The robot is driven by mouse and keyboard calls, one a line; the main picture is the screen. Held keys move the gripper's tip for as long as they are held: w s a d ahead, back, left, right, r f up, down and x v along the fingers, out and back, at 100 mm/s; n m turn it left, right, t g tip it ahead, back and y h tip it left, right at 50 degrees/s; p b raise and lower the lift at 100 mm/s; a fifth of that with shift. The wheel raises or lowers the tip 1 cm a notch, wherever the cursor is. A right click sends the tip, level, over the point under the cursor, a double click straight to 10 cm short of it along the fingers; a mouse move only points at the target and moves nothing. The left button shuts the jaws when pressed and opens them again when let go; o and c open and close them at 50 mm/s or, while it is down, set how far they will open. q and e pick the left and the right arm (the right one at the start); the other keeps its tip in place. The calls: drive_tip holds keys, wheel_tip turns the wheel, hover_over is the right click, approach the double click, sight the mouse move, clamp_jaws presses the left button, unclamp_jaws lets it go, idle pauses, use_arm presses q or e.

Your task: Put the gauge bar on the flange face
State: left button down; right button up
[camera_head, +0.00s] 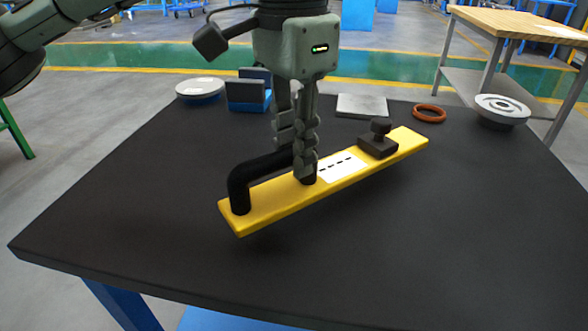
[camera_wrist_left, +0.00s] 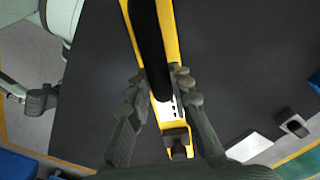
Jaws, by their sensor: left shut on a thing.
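The gauge bar (camera_head: 290,203) is a long yellow bar with a black arched handle, a white marked label and a dark knob block. My left gripper (camera_head: 305,165) points down and is shut on the bar's black handle. A shadow under the bar suggests it hangs a little above the black table. The left wrist view shows the bar (camera_wrist_left: 172,40) running between the fingers of the gripper (camera_wrist_left: 160,95). A round grey part with concentric rings (camera_head: 502,109), possibly the flange, sits at the table's right back. My right gripper is out of view.
On the black table (camera_head: 400,250), the back edge holds a white-topped disc (camera_head: 200,87), a blue-and-dark holder (camera_head: 247,93), a grey plate (camera_head: 361,106) and an orange ring (camera_head: 429,113). The table's front and right middle are clear. A wooden-topped bench (camera_head: 520,24) stands behind right.

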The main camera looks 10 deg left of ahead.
sight(294, 186)
use_arm(q)
drive_tip(key=shift+f, duration=1.8)
drive_tip(key=c, duration=1.4)
unclamp_jaws()
drive_tip(key=shift+o, duration=0.2)
